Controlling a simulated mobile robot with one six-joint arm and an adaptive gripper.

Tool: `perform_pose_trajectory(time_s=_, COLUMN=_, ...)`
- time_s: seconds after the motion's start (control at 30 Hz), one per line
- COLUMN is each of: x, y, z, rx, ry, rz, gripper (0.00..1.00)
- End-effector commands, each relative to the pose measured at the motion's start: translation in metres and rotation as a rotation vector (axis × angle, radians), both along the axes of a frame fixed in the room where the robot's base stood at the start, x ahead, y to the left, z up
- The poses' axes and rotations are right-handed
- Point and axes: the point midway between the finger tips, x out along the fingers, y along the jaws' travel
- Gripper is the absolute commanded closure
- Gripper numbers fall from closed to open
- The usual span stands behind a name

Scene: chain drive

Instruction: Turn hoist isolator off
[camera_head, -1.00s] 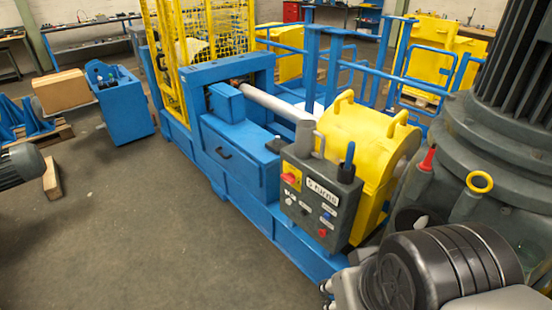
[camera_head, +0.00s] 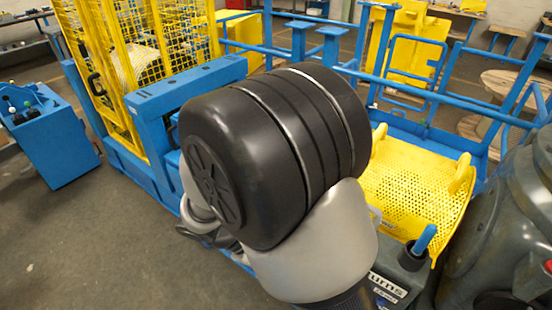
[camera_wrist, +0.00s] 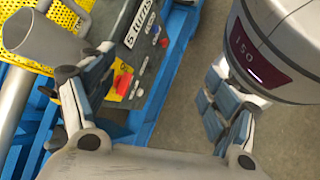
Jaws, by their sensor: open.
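The control box (camera_wrist: 140,50) is dark grey with a white label on its face, in the upper middle of the wrist view. A red switch on a yellow plate (camera_wrist: 122,82) sits on it, which looks like the isolator; its handle position is hard to read. My gripper (camera_wrist: 155,100) is open and empty, its left finger beside the box near the switch and its right finger over the floor. No contact with the switch is clear. In the head view only the top corner of the box (camera_head: 388,288) shows; my arm hides its front and the switch.
A blue-handled lever (camera_head: 424,240) stands on the box. A yellow perforated guard (camera_head: 410,185) is behind it, and a large grey machine (camera_head: 510,220) is at right. A grey cylinder (camera_wrist: 42,45) is close to my left finger. Open floor (camera_head: 110,240) lies at left.

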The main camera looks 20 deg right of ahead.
Motion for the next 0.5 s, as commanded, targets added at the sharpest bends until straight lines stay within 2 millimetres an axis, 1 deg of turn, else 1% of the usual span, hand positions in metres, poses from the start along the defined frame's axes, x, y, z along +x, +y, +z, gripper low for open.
perform_pose_trajectory(time_s=0.03, x=0.004, y=0.004, z=-0.015, rx=-0.069, ry=0.057, rz=0.065, gripper=0.20)
perform_pose_trajectory(time_s=0.17, x=0.016, y=0.011, z=-0.051, rx=-0.232, ry=0.154, rz=0.229, gripper=0.20)
perform_pose_trajectory(time_s=0.3, x=0.023, y=0.020, z=-0.094, rx=-0.406, ry=0.242, rz=0.419, gripper=0.20)
perform_pose_trajectory(time_s=0.37, x=0.023, y=0.022, z=-0.114, rx=-0.479, ry=0.275, rz=0.503, gripper=0.20)
perform_pose_trajectory(time_s=0.5, x=0.020, y=0.025, z=-0.161, rx=-0.642, ry=0.341, rz=0.707, gripper=0.20)
